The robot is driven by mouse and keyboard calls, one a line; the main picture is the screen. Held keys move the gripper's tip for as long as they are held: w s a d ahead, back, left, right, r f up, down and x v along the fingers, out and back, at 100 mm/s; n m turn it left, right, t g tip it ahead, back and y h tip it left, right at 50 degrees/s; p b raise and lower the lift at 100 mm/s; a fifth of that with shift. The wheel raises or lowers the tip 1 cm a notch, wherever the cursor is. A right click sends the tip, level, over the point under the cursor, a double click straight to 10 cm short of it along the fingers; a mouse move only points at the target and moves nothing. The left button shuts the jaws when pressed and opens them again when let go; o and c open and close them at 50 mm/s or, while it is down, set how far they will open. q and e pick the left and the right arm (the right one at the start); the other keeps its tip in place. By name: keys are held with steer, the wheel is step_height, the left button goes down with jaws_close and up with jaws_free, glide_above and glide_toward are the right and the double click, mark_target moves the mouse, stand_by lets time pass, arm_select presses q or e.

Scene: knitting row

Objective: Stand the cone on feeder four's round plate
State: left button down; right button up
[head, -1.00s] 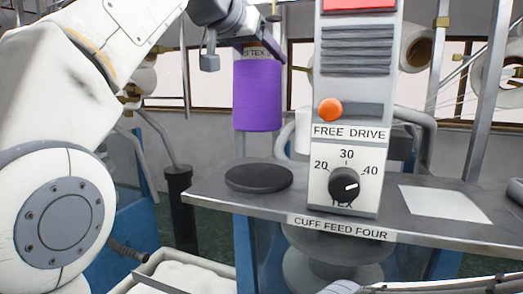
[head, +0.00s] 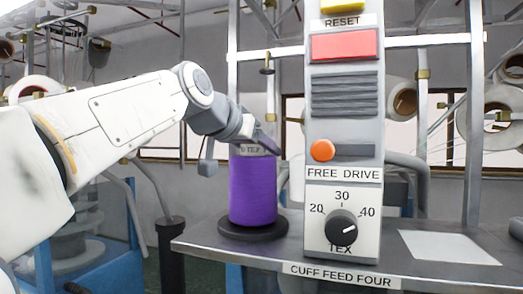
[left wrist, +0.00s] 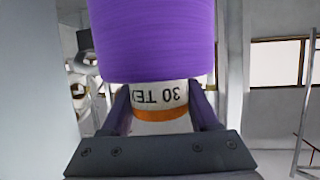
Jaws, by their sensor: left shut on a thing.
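The purple cone (head: 253,192) stands upright over the dark round plate (head: 253,231) on the shelf of feeder four. Its base appears to meet the plate, though I cannot tell if it touches fully. My left gripper (head: 258,146) is shut on the top of the cone, around its pale collar. In the left wrist view the purple cone (left wrist: 152,38) fills the top, and its label (left wrist: 160,97) reads 30 TEX upside down above an orange band. A finger lies on each side of the collar. My right gripper is not in view.
The control box (head: 343,130) with the orange knob (head: 323,150) and black dial (head: 341,228) stands close right of the cone. A white sheet (head: 447,247) lies on the shelf at right. A thin post with a guide (head: 267,65) rises behind the cone.

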arm_select(q)
steer(key=shift+f, duration=0.15)
steer(key=shift+c, duration=0.7)
jaws_free()
steer(key=shift+r, duration=0.25)
steer(key=b+v, duration=0.3)
steer(key=v, duration=0.9)
